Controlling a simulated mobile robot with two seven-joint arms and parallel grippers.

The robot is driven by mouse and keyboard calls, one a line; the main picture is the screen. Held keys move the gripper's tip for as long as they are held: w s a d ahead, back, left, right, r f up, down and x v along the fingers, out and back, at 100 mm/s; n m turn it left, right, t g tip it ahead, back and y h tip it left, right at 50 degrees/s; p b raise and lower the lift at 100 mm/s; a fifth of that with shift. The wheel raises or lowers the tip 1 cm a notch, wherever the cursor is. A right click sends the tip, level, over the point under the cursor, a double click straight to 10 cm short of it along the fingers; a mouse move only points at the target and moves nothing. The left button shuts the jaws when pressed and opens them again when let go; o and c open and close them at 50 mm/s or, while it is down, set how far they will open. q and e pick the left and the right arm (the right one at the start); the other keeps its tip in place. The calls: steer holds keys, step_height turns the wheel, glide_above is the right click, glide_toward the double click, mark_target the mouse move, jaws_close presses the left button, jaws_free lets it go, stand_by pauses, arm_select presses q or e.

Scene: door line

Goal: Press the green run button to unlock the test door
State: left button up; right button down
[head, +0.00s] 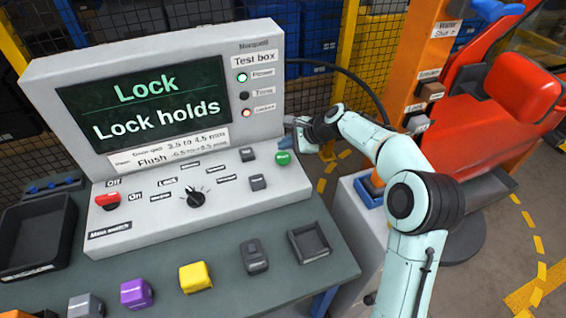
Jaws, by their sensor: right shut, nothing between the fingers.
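The green run button (283,158) is a small round button at the right end of the grey test box's (290,188) sloped panel. My right gripper (290,143) is shut and empty. Its tip is just above and right of the green button in the picture; I cannot tell whether they touch. The screen (150,105) reads "Lock" and "Lock holds". The test door is not clearly identifiable here. My left gripper is not in view.
The panel also carries a red switch (108,199), a black rotary knob (195,197) and small grey buttons. In front lie a yellow block (195,277), a purple block (136,293) and black trays. An orange post (420,70) and red door-like part (470,110) stand at right.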

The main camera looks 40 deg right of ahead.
mark_target(278, 155)
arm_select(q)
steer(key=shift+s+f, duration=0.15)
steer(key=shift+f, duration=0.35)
arm_select(e)
steer(key=shift+w+f, duration=0.1)
steer(key=shift+f, duration=0.65)
arm_select(q)
steer(key=shift+b, duration=0.3)
arm_select(e)
steer(key=shift+f, duration=0.15)
stand_by(0.6)
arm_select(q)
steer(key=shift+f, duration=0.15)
arm_select(e)
steer(key=shift+f, duration=0.3)
arm_select(q)
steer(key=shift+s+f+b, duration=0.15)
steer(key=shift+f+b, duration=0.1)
steer(key=shift+b, duration=0.15)
arm_select(e)
steer(key=shift+a+f, duration=0.1)
steer(key=shift+f, duration=0.45)
steer(key=shift+r, duration=0.1)
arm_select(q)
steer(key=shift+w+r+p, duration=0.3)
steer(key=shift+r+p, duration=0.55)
arm_select(e)
steer(key=shift+r, duration=0.85)
